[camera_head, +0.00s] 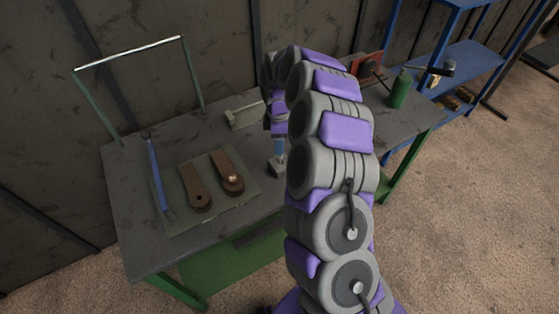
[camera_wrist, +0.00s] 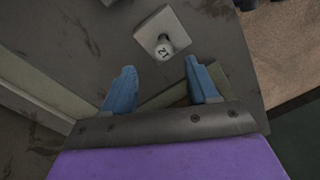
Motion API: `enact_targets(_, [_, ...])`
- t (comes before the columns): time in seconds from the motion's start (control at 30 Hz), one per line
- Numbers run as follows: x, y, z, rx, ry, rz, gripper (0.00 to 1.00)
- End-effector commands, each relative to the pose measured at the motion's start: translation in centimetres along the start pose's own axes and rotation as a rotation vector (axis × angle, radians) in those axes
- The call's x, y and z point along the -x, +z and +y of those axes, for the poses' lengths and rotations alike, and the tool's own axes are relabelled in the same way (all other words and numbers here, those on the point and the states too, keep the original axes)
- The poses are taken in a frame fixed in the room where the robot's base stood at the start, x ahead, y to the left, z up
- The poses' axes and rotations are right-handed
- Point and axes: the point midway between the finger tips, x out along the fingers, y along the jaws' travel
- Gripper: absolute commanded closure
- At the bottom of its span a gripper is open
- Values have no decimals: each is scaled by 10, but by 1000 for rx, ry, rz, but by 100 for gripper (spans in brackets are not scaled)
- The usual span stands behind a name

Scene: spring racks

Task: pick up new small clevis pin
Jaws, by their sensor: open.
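A small pale cylinder with a dark number on its end, likely the new small clevis pin (camera_wrist: 165,48), stands on a light grey square block (camera_wrist: 152,26) in the wrist view. The block (camera_head: 274,172) also shows in the head view, near the table's front edge; the pin is hard to make out there. My gripper (camera_wrist: 159,72) has two blue fingers spread apart, with nothing between them. The pin appears beyond the fingertips, roughly in line with the gap and apart from them. In the head view my gripper (camera_head: 279,148) points down above the block, partly hidden by my arm.
Two brown clevis-like parts (camera_head: 199,190) lie on a flat plate (camera_head: 240,197) at left, beside a long blue-handled tool (camera_head: 156,175). A pale grey box (camera_head: 243,113) lies behind my gripper. A green bottle (camera_head: 401,90) and blue shelves (camera_head: 470,57) stand at right.

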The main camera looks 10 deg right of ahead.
Motion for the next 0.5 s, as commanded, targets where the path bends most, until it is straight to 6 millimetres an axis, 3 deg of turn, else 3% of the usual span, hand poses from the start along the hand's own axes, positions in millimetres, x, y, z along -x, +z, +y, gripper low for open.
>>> enact_targets(0.23, [-17,8,0,1,-1,10,41])
enact_targets(0.5, [-56,5,-5,0,-6,7,41])
